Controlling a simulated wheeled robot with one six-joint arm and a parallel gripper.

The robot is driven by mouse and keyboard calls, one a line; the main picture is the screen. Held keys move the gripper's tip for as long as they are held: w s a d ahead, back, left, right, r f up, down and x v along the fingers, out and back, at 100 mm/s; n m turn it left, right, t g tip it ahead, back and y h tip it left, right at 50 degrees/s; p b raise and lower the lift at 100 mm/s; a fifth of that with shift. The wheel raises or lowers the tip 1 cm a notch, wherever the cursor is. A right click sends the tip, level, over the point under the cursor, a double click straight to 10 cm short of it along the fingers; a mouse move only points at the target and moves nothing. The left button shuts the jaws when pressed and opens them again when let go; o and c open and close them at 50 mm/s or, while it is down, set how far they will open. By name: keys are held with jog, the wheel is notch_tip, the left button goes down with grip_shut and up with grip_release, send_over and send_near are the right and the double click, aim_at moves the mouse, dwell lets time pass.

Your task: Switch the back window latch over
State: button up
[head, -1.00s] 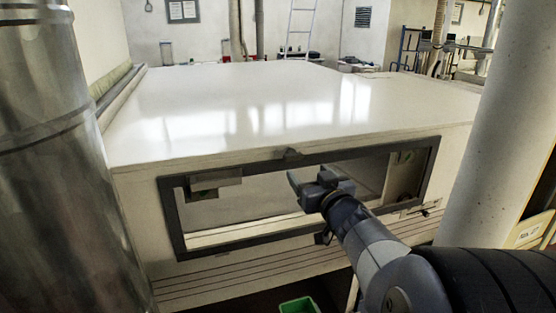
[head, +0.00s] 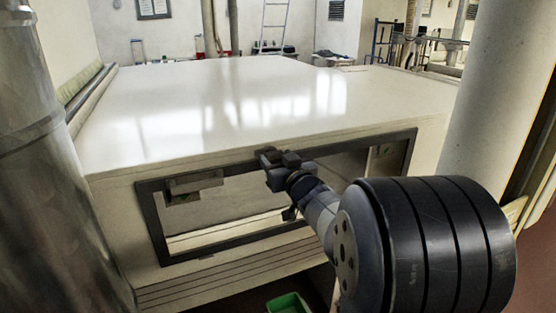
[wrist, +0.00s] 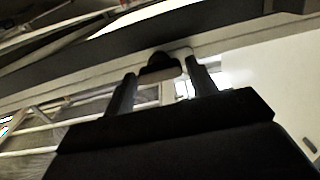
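The window latch is a small dark knob (wrist: 159,63) on the top bar of the dark window frame (head: 150,215). My gripper is open. I cannot tell whether its fingers reach around the latch or stop just short of it.
The window is in the front wall of a large white box-shaped tunnel (head: 230,105) with a glossy top. A shiny metal duct (head: 55,170) stands at the left and a pale column (head: 500,110) at the right. A green bin (head: 288,304) is on the floor below.

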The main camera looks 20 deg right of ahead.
jog(key=c, duration=0.6)
jog(key=shift+c, duration=0.2)
jog(key=shift+b, duration=0.3)
jog(key=n+b, duration=0.2)
jog(key=n, duration=0.1)
jog(key=shift+f, duration=0.15)
jog(key=n+b, duration=0.2)
jog(key=n, duration=0.2)
jog(key=shift+n+b, duration=0.3)
jog(key=shift+b, duration=0.1)
jog(key=n+b, duration=0.2)
jog(key=n, duration=0.3)
jog(key=shift+b, duration=0.35)
jog(key=shift+n+b, duration=1)
jog(key=shift+n, duration=1.7)
